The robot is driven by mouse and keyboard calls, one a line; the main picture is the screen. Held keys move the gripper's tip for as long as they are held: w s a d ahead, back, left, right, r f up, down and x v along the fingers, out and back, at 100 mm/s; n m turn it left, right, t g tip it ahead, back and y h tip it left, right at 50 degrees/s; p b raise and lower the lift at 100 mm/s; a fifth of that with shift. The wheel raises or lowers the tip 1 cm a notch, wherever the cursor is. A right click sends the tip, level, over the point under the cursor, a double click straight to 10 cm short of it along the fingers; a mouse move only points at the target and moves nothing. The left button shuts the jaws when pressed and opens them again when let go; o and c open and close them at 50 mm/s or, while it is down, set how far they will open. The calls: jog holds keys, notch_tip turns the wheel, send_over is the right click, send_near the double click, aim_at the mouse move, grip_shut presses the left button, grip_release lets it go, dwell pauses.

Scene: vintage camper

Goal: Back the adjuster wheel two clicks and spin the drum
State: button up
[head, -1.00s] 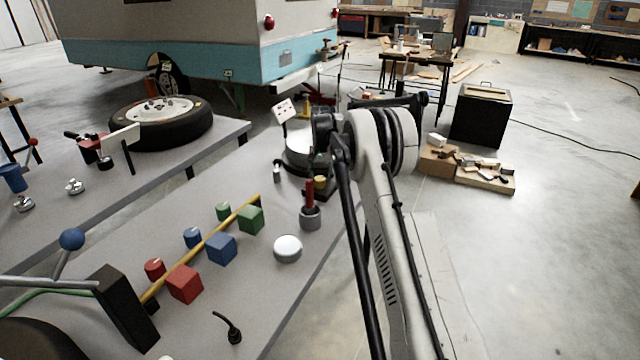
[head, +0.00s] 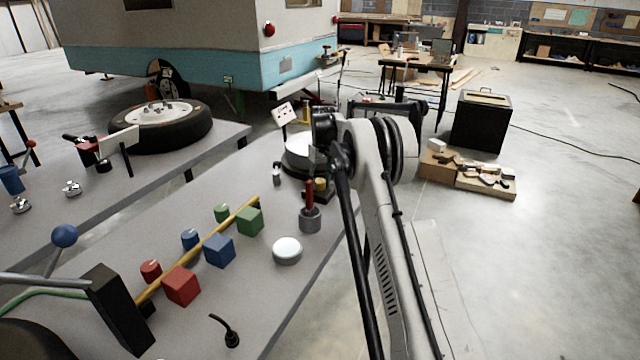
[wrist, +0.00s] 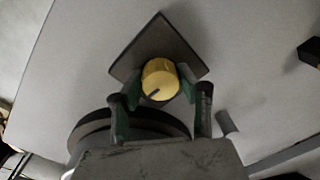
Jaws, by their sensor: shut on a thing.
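The yellow adjuster wheel (wrist: 160,78), with a dark pointer mark on its face, sits on a dark diamond-set plate (wrist: 178,45) in the wrist view. My gripper (wrist: 160,90) is shut on the wheel, with its green-padded fingers on either side. The wheel also shows small in the head view (head: 320,184). The drum (head: 299,148) is a pale-topped round body just behind it, partly hidden by my arm. In the wrist view the drum's dark rim (wrist: 90,130) lies at lower left, partly covered by my gripper.
A red-handled tool in a grey cup (head: 310,218) and a white round disc (head: 287,251) stand near the wheel. Coloured blocks (head: 219,250) line a yellow rod on the bench. A white sign card (head: 284,114) stands behind the drum.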

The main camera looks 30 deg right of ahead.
aim_at(321, 180)
dwell(0.5)
jog(key=o, duration=1.1)
jog(key=shift+o, duration=0.2)
notch_tip(321, 180, up, 12)
jog(key=shift+d, duration=0.25)
